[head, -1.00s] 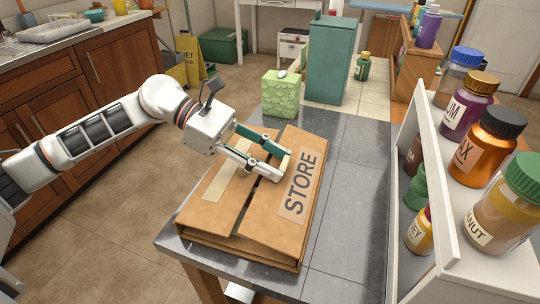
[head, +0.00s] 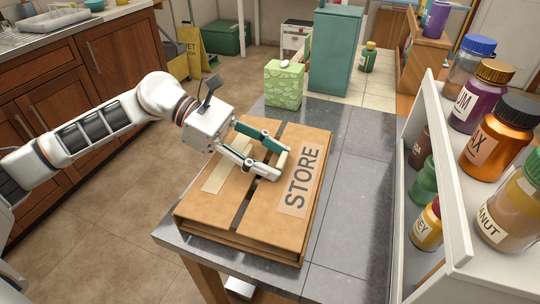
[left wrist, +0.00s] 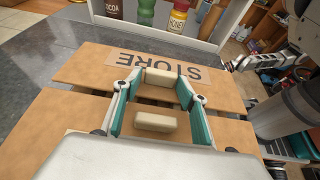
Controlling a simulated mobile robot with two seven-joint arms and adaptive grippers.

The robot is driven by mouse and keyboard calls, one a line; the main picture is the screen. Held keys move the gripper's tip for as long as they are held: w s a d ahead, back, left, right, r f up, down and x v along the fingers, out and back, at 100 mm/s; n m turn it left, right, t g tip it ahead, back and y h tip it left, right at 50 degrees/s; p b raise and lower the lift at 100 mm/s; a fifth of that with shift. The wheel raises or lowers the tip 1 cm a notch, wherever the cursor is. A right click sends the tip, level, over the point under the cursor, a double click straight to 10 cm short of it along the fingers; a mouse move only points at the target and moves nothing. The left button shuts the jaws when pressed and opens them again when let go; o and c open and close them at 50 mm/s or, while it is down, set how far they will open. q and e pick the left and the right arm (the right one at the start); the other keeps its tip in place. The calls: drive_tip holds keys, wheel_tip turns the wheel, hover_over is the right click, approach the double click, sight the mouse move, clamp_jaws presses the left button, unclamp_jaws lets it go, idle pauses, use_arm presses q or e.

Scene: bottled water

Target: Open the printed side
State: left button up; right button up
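A brown cardboard box (head: 231,211) lies on the dark table, its two top flaps down with a narrow dark slit between them. The printed flap (head: 315,152), on the right, carries a label reading STORE; it also shows in the left wrist view (left wrist: 222,92). The plain flap (head: 203,205), on the left, has a pale strip. My left gripper (head: 277,163) is above the box near the slit and the printed flap's inner edge. Its fingers are apart with nothing seen between the pads in the left wrist view (left wrist: 160,102). Contact with the cardboard is unclear.
A white shelf (head: 447,165) with several bottles stands right of the table. A green patterned carton (head: 285,85) and a tall teal box (head: 333,50) stand behind. The tabletop (head: 350,200) right of the box is clear. My right arm shows partly in the left wrist view.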

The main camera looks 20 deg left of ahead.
use_arm(q)
drive_tip(key=shift+s+a+f, duration=0.1)
drive_tip(key=shift+f, duration=0.55)
drive_tip(key=shift+a+r, duration=0.1)
drive_tip(key=shift+a, duration=0.2)
drive_tip(key=v, duration=0.5)
drive_tip(key=r+v, duration=0.1)
drive_tip(key=v, duration=0.5)
drive_tip(key=shift+r, duration=0.15)
